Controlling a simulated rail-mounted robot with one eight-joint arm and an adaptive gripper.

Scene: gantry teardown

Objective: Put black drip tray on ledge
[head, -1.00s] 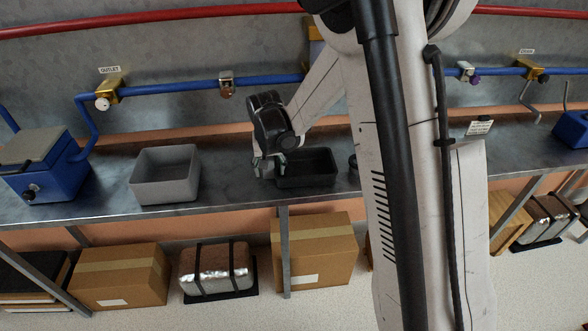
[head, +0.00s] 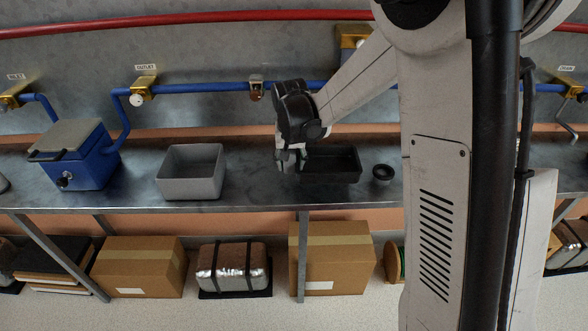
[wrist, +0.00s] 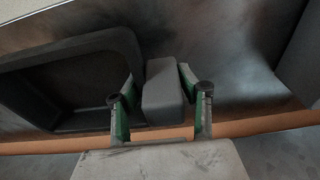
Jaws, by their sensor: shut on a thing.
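The black drip tray (head: 346,180) is a shallow, dark rectangular tray, roughly level, at the metal ledge (head: 250,203) between the grey bin and a small dark round dish. Whether it rests on the ledge or hangs just above it, I cannot tell. My gripper (head: 291,160) is at the tray's left end. In the wrist view, the green-padded fingers of my gripper (wrist: 160,105) are shut on a dark grey block at the end of the tray (wrist: 110,40). The tray's far part is cut off in that view.
The open grey bin (head: 190,188) stands to the left, with a gap of bare ledge between. The small round dish (head: 383,172) is close on the right. A blue box (head: 90,165) stands farther left. A blue pipe (head: 200,86) runs behind; cardboard boxes (head: 335,258) sit below.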

